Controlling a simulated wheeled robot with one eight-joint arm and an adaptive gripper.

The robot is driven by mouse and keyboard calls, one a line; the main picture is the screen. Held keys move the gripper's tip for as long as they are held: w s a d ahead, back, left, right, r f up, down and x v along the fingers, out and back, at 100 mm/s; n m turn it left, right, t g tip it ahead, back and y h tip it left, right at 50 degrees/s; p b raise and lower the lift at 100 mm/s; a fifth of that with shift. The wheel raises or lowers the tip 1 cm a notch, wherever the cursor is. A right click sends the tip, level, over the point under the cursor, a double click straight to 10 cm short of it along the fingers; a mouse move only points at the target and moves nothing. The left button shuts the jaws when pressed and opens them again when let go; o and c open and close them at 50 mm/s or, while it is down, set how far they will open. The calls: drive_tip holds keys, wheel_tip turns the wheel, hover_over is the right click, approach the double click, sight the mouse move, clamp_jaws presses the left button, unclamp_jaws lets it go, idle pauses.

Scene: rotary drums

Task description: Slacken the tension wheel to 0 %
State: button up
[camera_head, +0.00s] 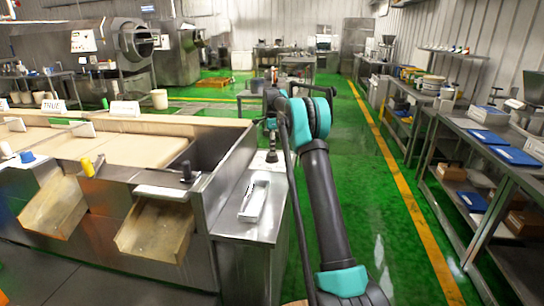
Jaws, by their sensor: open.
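My arm rises from the lower right and bends over. Its end, my gripper (272,155), points down above the back of a narrow steel cabinet top; it is small and dark here. It is open, with nothing visible in it. I cannot make out a tension wheel for certain. The steel machine (110,188) on the left carries a blue knob (27,157), a yellow knob (87,168) and a black knob (187,173) along its front edge. No tension reading is legible.
The steel cabinet (240,222) at the machine's right end bears a pale tray-like object (254,201). Two chutes (157,228) stick out from the machine's front. A steel bench (500,160) with blue trays stands at the right. The green floor (400,255) between is clear.

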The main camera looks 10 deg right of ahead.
sight(272, 157)
drive_tip(key=shift+f, duration=2.15)
drive_tip(key=c, duration=1.2)
